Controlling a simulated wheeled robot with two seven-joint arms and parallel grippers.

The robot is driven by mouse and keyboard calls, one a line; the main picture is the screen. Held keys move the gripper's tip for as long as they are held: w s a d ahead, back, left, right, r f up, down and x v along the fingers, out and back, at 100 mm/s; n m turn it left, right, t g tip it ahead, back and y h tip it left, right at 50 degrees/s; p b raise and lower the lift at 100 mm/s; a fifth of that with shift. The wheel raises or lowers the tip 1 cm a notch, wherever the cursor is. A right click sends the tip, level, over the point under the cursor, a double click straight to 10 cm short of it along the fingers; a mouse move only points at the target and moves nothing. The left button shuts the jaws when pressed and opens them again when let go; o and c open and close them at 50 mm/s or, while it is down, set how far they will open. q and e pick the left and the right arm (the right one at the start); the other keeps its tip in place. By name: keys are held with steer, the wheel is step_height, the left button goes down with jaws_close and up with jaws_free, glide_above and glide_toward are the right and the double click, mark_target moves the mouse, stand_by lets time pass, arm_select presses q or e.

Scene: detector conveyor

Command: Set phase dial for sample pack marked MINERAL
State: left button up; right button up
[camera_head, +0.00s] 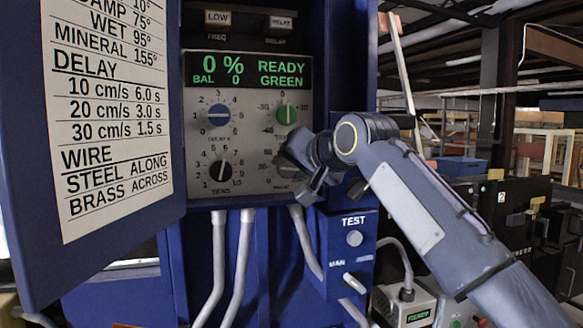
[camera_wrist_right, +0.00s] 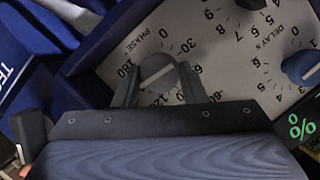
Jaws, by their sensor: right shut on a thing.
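The open door's chart (camera_head: 105,110) on the left lists MINERAL 155°. The control panel (camera_head: 245,95) has a PHASE dial (camera_wrist_right: 157,72), a grey knob with a white line, in the right wrist view. Its line slants from lower left to upper right there; the exact reading is unclear. My right gripper (camera_head: 300,165) is at the panel's lower right dial position and hides most of that dial. In the right wrist view its two fingers (camera_wrist_right: 157,78) are shut on the phase dial, one on each side. My left gripper is not in view.
The display (camera_head: 249,72) reads 0%, BAL 0, READY GREEN. A TEST box (camera_head: 347,250) is just below my gripper. The open door borders the panel's left.

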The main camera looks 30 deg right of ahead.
steer(key=shift+f, duration=0.2)
steer(key=o, duration=1)
steer(key=shift+r, duration=0.1)
steer(key=shift+b+v, duration=0.5)
steer(key=shift+v, duration=3.45)
